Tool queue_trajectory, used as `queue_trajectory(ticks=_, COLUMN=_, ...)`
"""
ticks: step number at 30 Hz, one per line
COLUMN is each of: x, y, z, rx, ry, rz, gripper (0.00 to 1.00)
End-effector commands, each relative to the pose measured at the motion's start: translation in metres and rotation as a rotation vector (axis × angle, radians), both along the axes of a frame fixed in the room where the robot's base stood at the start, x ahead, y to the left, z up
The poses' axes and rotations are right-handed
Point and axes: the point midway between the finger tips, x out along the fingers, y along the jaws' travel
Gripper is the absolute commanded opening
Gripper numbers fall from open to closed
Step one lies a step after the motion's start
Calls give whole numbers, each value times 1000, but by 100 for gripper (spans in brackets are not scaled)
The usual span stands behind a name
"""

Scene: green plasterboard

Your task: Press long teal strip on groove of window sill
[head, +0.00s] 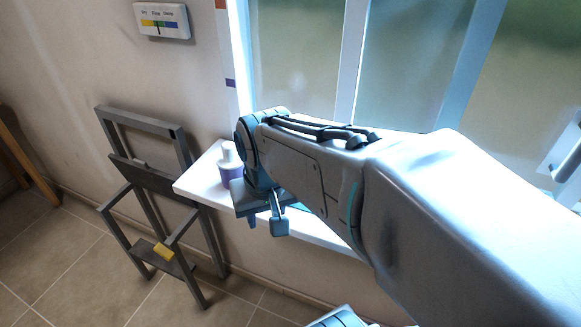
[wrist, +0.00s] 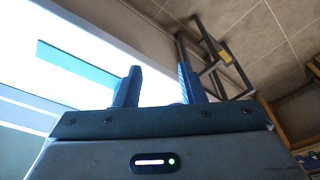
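The window sill (head: 205,183) is a white ledge under the window, and it shows bright and washed out in the wrist view (wrist: 95,25). A long blue-teal strip (wrist: 80,63) lies across the sill in the wrist view, its near end running up to or behind my left finger. In the head view my arm hides most of the strip. I cannot make out the groove or tell whether the strip sits in it. My gripper (head: 265,224) is over the sill's front edge. Its two fingers (wrist: 158,86) stand apart with nothing visibly held between them.
A white and purple bottle (head: 231,172) stands on the sill close beside my gripper. A grey folding step frame (head: 150,185) with a yellow piece (head: 164,252) stands on the tiled floor at left. The window glass (head: 415,60) rises behind the sill. A small panel (head: 161,21) hangs on the wall.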

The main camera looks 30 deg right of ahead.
Motion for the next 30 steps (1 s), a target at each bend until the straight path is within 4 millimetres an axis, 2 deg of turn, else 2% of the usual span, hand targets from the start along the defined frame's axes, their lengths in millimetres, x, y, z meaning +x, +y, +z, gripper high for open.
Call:
queue_trajectory(ticks=1, x=13, y=-8, z=15, rx=8, ry=23, rz=-71, gripper=36)
queue_trajectory(ticks=6, x=57, y=-42, z=46, rx=43, ry=100, rz=-359, gripper=36)
queue_trajectory(ticks=12, x=93, y=-84, z=64, rx=80, ry=167, rz=-631, gripper=36)
queue_trajectory(ticks=16, x=104, y=-98, z=67, rx=93, ry=190, rz=-723, gripper=36)
queue_trajectory(ticks=20, x=107, y=-103, z=57, rx=97, ry=201, rz=-753, gripper=36)
queue_trajectory(ticks=30, x=106, y=-103, z=-6, rx=97, ry=202, rz=-751, gripper=36)
